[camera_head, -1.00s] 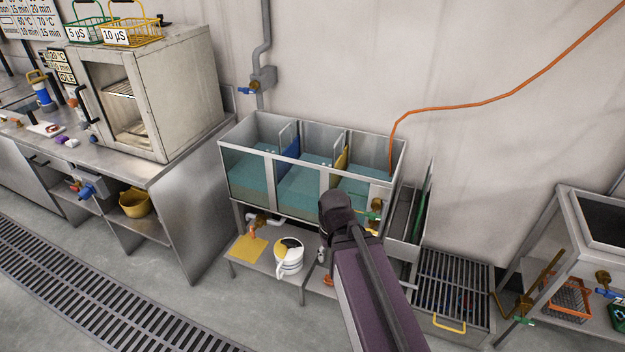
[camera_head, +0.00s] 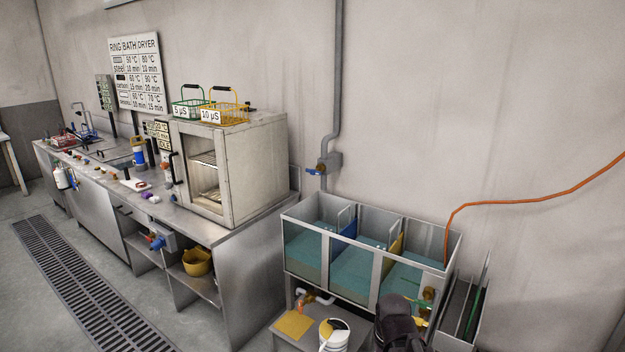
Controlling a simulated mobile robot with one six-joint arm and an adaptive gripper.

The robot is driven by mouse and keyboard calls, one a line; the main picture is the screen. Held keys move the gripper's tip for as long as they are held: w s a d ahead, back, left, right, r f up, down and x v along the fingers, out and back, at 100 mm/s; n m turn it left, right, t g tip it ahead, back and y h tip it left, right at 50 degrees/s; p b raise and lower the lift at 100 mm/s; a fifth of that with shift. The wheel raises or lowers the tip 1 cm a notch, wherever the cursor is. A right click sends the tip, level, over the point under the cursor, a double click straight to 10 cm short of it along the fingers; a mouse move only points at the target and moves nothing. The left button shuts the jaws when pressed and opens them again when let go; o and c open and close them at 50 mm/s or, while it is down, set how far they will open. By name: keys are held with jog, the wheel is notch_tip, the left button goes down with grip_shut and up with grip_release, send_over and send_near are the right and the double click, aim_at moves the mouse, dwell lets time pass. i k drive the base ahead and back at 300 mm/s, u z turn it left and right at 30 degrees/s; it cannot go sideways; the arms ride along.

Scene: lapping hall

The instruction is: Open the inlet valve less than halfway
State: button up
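A valve with a blue lever (camera_head: 315,171) and brass body sits on a grey box on the vertical wall pipe (camera_head: 338,80), above the back of the tanks. Its lever points left, roughly level. Another blue-handled valve (camera_head: 157,242) sits under the bench at left. A brass valve (camera_head: 428,296) is at the right front of the three-part tank. No label shows which one is the inlet valve. The dark end of my arm shows at the bottom, right of centre, in front of the tank; my gripper's fingers do not show.
The three-part tank (camera_head: 290,240) holds teal liquid. An orange hose (camera_head: 540,197) runs from it along the wall. A steel cabinet (camera_head: 250,165) with two baskets stands on the bench at left. A white bucket (camera_head: 334,336) is below the tank. The wall around the pipe is clear.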

aim_at(312, 171)
jog(key=k, duration=0.35)
jog(key=u, duration=0.55)
jog(key=i, duration=1)
jog(key=u, duration=0.35)
jog(key=i, duration=0.85)
jog(key=z, duration=0.55)
jog(key=i, duration=0.8)
jog(key=z, duration=0.5)
